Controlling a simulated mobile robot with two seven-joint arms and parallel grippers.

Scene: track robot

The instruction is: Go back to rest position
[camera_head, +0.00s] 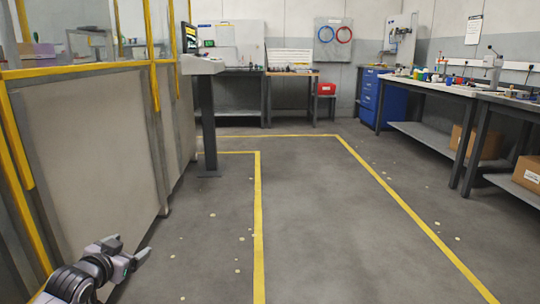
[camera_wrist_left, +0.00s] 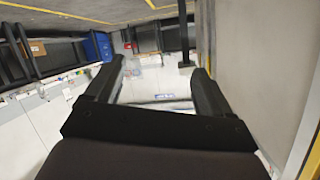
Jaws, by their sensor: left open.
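My left gripper (camera_head: 139,262) shows at the bottom left of the head view, at the end of a grey and black arm. It points to the right, out over the floor beside a grey panel wall, and holds nothing. In the left wrist view its two dark fingers (camera_wrist_left: 158,75) are spread apart with empty space between them. The room appears upside down in that view. My right gripper is in neither view.
The grey panel wall (camera_head: 110,130) with yellow rails stands close on the left. A screen stand (camera_head: 207,110) stands beyond it. Workbenches (camera_head: 440,85) with boxes below line the right. The floor (camera_head: 320,220) between yellow lines is clear.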

